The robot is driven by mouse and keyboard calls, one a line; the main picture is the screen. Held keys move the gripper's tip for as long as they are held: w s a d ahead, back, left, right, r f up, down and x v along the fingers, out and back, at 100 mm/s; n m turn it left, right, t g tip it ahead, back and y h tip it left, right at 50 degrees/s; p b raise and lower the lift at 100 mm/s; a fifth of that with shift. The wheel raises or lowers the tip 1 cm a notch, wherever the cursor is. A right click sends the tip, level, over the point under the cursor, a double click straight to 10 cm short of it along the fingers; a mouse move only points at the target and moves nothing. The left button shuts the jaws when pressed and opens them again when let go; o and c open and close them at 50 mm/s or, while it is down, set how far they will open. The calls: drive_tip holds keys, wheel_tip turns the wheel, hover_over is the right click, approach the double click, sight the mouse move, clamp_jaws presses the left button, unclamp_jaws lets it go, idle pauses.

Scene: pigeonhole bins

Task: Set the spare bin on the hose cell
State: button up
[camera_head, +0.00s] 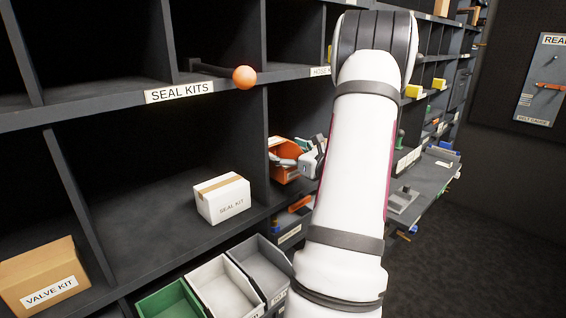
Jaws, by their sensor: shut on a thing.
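An orange bin (284,175) with grey and green pieces showing at its top is in the middle of the head view, at the cell right of the seal kits cell. A partly hidden label beginning "HOSE" (320,71) is on the shelf edge above that cell. My gripper (304,160) is at the bin's right side, shut on the bin. My white arm hides much of the gripper and the right part of the hose cell. I cannot tell whether the bin touches the cell floor.
An orange ball on a dark rod (244,77) sticks out above the divider. A white seal kit box (222,199) sits in the left cell, with a valve kit carton (43,281) further left. Green, white and grey bins (262,270) stand below. Floor at right is clear.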

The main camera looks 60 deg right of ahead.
drive_tip(key=shift+w, duration=0.45)
drive_tip(key=shift+f, duration=1.75)
drive_tip(key=shift+f, duration=0.1)
drive_tip(key=o, duration=1.4)
drive_tip(key=shift+f, duration=0.1)
drive_tip(key=shift+c, duration=0.2)
drive_tip(key=shift+r, duration=0.2)
drive_tip(key=v, duration=1.2)
drive_tip(key=shift+b, duration=0.35)
